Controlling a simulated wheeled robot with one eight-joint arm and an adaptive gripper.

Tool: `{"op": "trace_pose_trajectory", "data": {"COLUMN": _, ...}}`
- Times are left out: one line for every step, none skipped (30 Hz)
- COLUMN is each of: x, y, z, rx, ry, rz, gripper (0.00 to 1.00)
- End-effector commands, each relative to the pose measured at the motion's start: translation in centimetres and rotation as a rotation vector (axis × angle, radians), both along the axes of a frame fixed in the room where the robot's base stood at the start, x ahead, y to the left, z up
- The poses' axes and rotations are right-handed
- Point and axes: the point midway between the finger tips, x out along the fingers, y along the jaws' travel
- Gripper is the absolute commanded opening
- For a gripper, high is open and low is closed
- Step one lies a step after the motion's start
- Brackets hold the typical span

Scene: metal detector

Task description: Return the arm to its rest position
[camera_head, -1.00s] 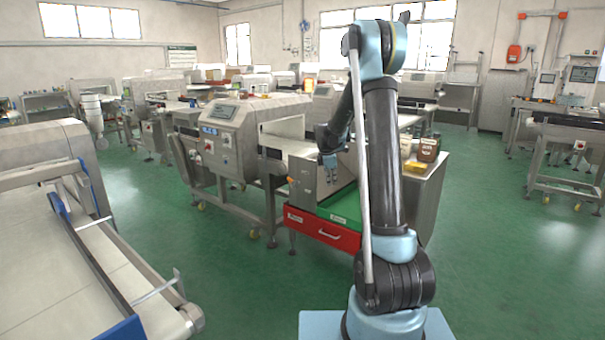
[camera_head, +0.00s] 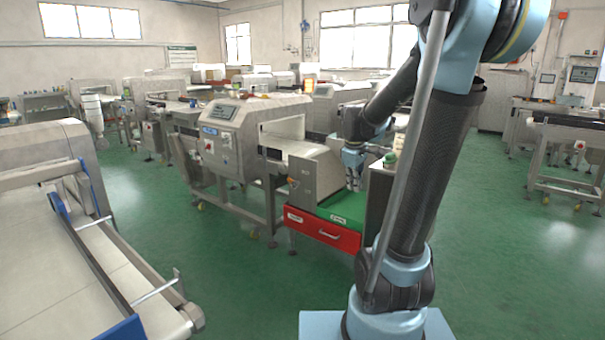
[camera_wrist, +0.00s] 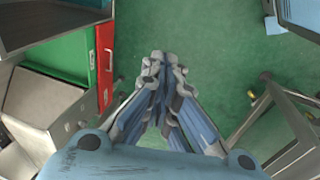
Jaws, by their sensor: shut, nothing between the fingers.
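My gripper (camera_head: 354,183) hangs at the end of my raised, bent arm in the head view, in front of the metal detector machine's outfeed end. In the wrist view my gripper (camera_wrist: 160,62) has its fingertips together over green floor, with nothing between them. The red drawer (camera_head: 322,232) and the green tray (camera_head: 338,213) are close by in the head view. In the wrist view the red drawer (camera_wrist: 106,62) lies left of the fingers, apart from them. My upper arm hides part of the work table to the right.
The metal detector (camera_head: 250,140) stands left of my arm. Another conveyor table (camera_head: 570,150) stands at the right. Green floor (camera_head: 510,270) is open at the right.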

Motion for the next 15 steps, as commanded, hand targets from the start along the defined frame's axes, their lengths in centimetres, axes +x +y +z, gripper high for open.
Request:
{"op": "trace_pose_trajectory", "data": {"x": -1.5, "y": -0.2, "z": 0.0, "rx": 0.011, "ry": -0.002, "rz": -0.034, "gripper": 0.00}}
{"op": "trace_pose_trajectory", "data": {"x": -2.3, "y": -0.3, "z": 0.0, "rx": 0.018, "ry": -0.003, "rz": -0.058, "gripper": 0.00}}
{"op": "trace_pose_trajectory", "data": {"x": -3.3, "y": -0.4, "z": -0.1, "rx": 0.028, "ry": -0.004, "rz": -0.089, "gripper": 0.00}}
{"op": "trace_pose_trajectory", "data": {"x": -4.1, "y": -0.5, "z": -0.1, "rx": 0.035, "ry": -0.005, "rz": -0.111, "gripper": 0.00}}
{"op": "trace_pose_trajectory", "data": {"x": -4.9, "y": -0.5, "z": -0.2, "rx": 0.042, "ry": -0.007, "rz": -0.134, "gripper": 0.00}}
{"op": "trace_pose_trajectory", "data": {"x": -5.9, "y": -0.6, "z": -0.3, "rx": 0.052, "ry": -0.008, "rz": -0.166, "gripper": 0.00}}
{"op": "trace_pose_trajectory", "data": {"x": -6.7, "y": -0.7, "z": -0.4, "rx": 0.060, "ry": -0.010, "rz": -0.190, "gripper": 0.00}}
{"op": "trace_pose_trajectory", "data": {"x": -7.4, "y": -0.8, "z": -0.6, "rx": 0.067, "ry": -0.010, "rz": -0.212, "gripper": 0.00}}
{"op": "trace_pose_trajectory", "data": {"x": -8.4, "y": -0.8, "z": -0.7, "rx": 0.077, "ry": -0.011, "rz": -0.243, "gripper": 0.00}}
{"op": "trace_pose_trajectory", "data": {"x": -9.2, "y": -0.9, "z": -0.9, "rx": 0.084, "ry": -0.012, "rz": -0.266, "gripper": 0.00}}
{"op": "trace_pose_trajectory", "data": {"x": -9.9, "y": -0.9, "z": -1.1, "rx": 0.092, "ry": -0.013, "rz": -0.290, "gripper": 0.00}}
{"op": "trace_pose_trajectory", "data": {"x": -10.9, "y": -1.0, "z": -1.3, "rx": 0.101, "ry": -0.014, "rz": -0.321, "gripper": 0.00}}
{"op": "trace_pose_trajectory", "data": {"x": -11.6, "y": -1.1, "z": -1.5, "rx": 0.107, "ry": -0.014, "rz": -0.343, "gripper": 0.00}}
{"op": "trace_pose_trajectory", "data": {"x": -12.3, "y": -1.1, "z": -1.7, "rx": 0.115, "ry": -0.015, "rz": -0.367, "gripper": 0.00}}
{"op": "trace_pose_trajectory", "data": {"x": -13.3, "y": -1.1, "z": -2.1, "rx": 0.124, "ry": -0.016, "rz": -0.398, "gripper": 0.00}}
